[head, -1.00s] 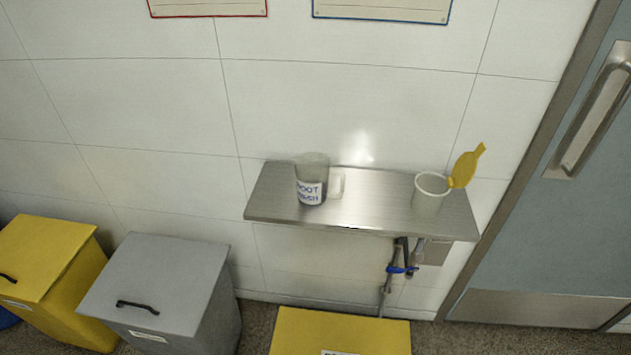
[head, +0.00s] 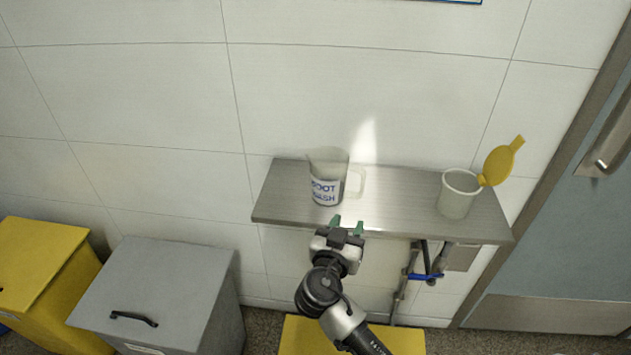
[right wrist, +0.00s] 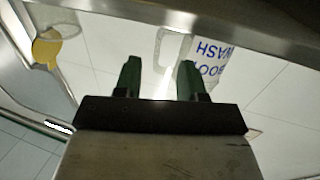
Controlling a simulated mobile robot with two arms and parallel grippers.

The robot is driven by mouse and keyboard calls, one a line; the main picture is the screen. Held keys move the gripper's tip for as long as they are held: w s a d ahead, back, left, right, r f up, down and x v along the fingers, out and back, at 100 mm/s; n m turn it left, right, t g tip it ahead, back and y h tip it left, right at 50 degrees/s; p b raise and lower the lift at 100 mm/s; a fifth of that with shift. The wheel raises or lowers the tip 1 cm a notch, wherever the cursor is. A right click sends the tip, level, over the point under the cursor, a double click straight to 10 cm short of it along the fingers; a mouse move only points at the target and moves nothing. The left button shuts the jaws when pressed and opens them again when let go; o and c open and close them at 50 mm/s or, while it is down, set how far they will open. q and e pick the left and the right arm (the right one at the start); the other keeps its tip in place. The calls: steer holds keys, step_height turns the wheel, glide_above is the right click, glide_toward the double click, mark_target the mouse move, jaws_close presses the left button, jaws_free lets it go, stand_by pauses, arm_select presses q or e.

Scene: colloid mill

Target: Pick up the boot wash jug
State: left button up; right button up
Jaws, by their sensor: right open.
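The boot wash jug (head: 326,190) is a clear jug with a white label in blue letters and a pale handle on its right side. It stands upright on the left part of a steel wall shelf (head: 400,205). My right gripper (head: 347,222) is open and empty at the shelf's front edge, in front of the jug and below its handle. In the right wrist view the jug's label (right wrist: 212,62) and handle (right wrist: 172,45) appear beyond the open green fingertips (right wrist: 159,72), apart from them. My left gripper is not in view.
A white tub (head: 457,196) with a raised yellow lid stands on the shelf's right part. Pipes with a blue valve (head: 424,277) hang below. A grey bin (head: 155,295) and a yellow bin (head: 35,265) stand at left, with another yellow lid (head: 300,335) under the shelf.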

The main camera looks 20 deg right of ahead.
mark_target(361, 190)
steer(key=shift+m, duration=0.3)
steer(key=w+d+p, duration=0.1)
steer(key=w+d, duration=0.1)
steer(key=w+d+r+p, duration=0.1)
steer(key=w, duration=0.1)
steer(key=shift+w+d+r, duration=0.1)
steer(key=shift+d+r, duration=0.1)
steer(key=shift+d, duration=0.2)
steer(key=w+d+p, duration=0.1)
steer(key=w+d+r+p, duration=0.1)
steer(key=w, duration=0.1)
steer(key=shift+w+d, duration=0.1)
steer(key=shift+d, duration=0.2)
steer(key=shift+w+d+f+p, duration=0.15)
steer(key=shift+w+d+p, duration=0.15)
steer(key=shift+w+p, duration=0.1)
jaws_close()
